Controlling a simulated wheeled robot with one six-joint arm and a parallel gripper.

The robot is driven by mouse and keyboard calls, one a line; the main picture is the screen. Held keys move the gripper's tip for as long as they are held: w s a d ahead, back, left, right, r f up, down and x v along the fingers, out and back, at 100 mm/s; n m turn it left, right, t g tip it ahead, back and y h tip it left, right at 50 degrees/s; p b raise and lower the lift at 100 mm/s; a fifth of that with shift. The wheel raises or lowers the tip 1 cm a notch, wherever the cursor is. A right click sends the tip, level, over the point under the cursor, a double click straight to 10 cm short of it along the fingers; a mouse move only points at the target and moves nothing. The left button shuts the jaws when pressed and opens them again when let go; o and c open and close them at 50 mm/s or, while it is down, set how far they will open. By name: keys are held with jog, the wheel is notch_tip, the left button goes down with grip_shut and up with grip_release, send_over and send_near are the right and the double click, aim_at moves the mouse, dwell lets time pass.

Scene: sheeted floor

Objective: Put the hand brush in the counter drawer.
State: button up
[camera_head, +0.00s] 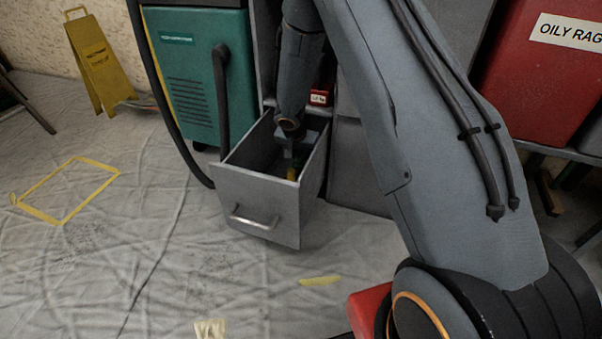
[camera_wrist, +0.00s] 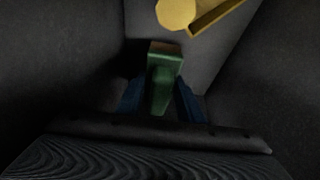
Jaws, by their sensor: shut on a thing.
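The counter drawer (camera_head: 258,207) is pulled open, a grey box with a bar handle on its front. My gripper (camera_head: 290,157) reaches down inside it; the walls partly hide what it holds. In the wrist view my gripper (camera_wrist: 160,100) has its blue fingers shut on a green piece with a brownish end, which I take for the hand brush (camera_wrist: 163,72). The rest of the brush is hidden, and I cannot tell whether it touches the drawer floor. Dark drawer walls surround it.
A green machine (camera_head: 200,75) with a black hose stands left of the drawer. A red bin (camera_head: 540,80) stands right. The floor in front is mostly clear.

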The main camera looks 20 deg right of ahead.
aim_at(298, 156)
jog(key=shift+f+b, duration=1.2)
jog(key=shift+f, duration=1.45)
jog(key=shift+f, duration=0.1)
jog(key=o, duration=1.1)
jog(key=p+v, duration=0.4)
jog(key=v, duration=0.8)
jog(key=shift+p, duration=0.4)
